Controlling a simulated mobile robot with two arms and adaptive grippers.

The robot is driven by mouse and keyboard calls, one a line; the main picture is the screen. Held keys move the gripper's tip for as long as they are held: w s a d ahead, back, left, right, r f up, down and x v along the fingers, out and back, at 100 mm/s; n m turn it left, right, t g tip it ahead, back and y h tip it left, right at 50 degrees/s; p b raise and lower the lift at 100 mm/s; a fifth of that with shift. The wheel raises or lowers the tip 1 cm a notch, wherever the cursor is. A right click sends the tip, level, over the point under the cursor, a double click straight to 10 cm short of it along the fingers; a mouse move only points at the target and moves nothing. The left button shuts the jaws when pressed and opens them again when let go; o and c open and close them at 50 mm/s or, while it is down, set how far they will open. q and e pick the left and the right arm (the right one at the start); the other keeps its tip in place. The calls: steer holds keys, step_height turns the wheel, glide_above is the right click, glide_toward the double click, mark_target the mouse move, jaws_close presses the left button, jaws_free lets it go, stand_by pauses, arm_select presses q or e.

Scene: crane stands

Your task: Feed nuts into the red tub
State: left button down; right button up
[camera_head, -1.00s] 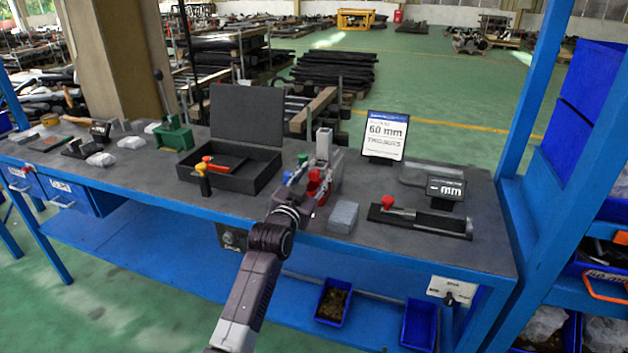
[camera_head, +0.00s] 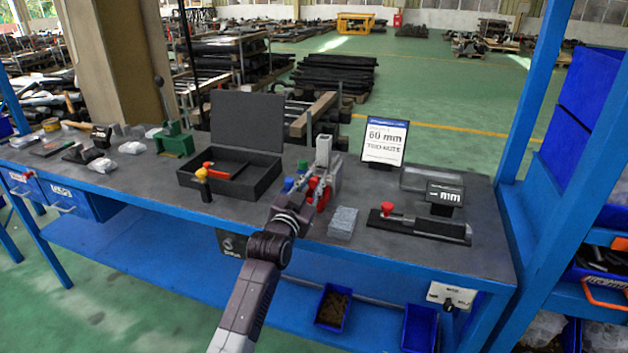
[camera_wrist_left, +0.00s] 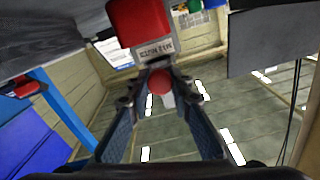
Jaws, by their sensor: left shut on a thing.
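A red tub-like block (camera_wrist_left: 138,22) with a grey label, lettered upside down, is just beyond the knob. No loose nuts can be made out. My right gripper is out of view.

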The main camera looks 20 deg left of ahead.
arm_select(q)
steer(key=shift+s, duration=0.35)
steer(key=shift+f, duration=0.1)
steer(key=c, duration=1.7)
jaws_free()
steer(key=s, duration=1.2)
steer(key=shift+a, duration=0.25)
steer(key=shift+s, duration=0.1)
